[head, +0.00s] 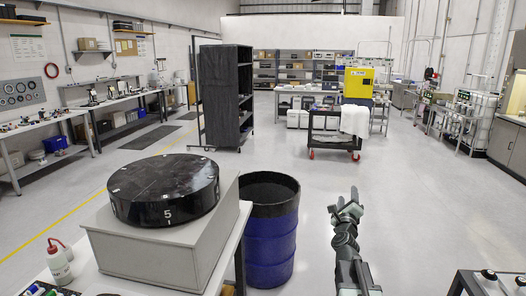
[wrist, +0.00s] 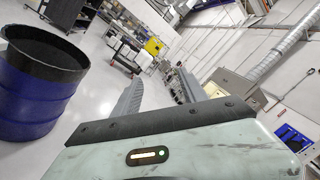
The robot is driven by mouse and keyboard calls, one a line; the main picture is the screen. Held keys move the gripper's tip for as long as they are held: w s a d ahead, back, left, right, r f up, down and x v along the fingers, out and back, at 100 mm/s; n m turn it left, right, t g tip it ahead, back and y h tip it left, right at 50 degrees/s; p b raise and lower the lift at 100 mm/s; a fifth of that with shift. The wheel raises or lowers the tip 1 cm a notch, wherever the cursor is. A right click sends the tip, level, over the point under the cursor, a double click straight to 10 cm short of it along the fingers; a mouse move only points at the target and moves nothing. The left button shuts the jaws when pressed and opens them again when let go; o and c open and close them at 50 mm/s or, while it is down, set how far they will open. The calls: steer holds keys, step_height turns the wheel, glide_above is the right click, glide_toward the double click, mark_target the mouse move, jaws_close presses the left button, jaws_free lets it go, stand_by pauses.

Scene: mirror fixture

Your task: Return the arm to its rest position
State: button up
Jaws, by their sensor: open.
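My arm rises from the bottom edge of the head view, right of centre. My gripper (head: 346,203) is at its upper end, over bare floor. In the wrist view my gripper (wrist: 160,85) shows two grey fingers spread apart with nothing between them. The wrist view is tilted, and part of the fingers is hidden behind the pale gripper body.
A blue drum (head: 270,235) with a black rim stands left of my arm; it also shows in the wrist view (wrist: 32,95). Left of it, a black disc (head: 165,188) marked 5 sits on a grey box (head: 155,250). A black cart (head: 333,130) stands beyond clear floor.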

steer(key=w+a+f+n+g+y, duration=0.1)
steer(key=a+f+n+y, duration=0.3)
steer(key=a, duration=0.3)
steer(key=a+f+n+y, duration=0.1)
steer(key=a+n+y, duration=0.2)
steer(key=a+n, duration=0.35)
steer(key=s+a+f+n+g+y, duration=0.3)
steer(key=s+a+f+n+g, duration=0.2)
steer(key=a+f+n, duration=0.5)
steer(key=s+d+f+n+g+h, duration=0.1)
steer(key=s+f+n+g, duration=0.3)
steer(key=s, duration=0.7)
steer(key=s+d+f+n+g+h, duration=0.1)
steer(key=s+f+n+g, duration=0.4)
steer(key=s, duration=0.6)
step_height(320, 180, down, 3)
steer(key=g, duration=0.3)
steer(key=shift+s+r+h, duration=0.15)
steer(key=shift+s+h, duration=0.05)
steer(key=shift+h, duration=0.2)
steer(key=shift+c, duration=0.3)
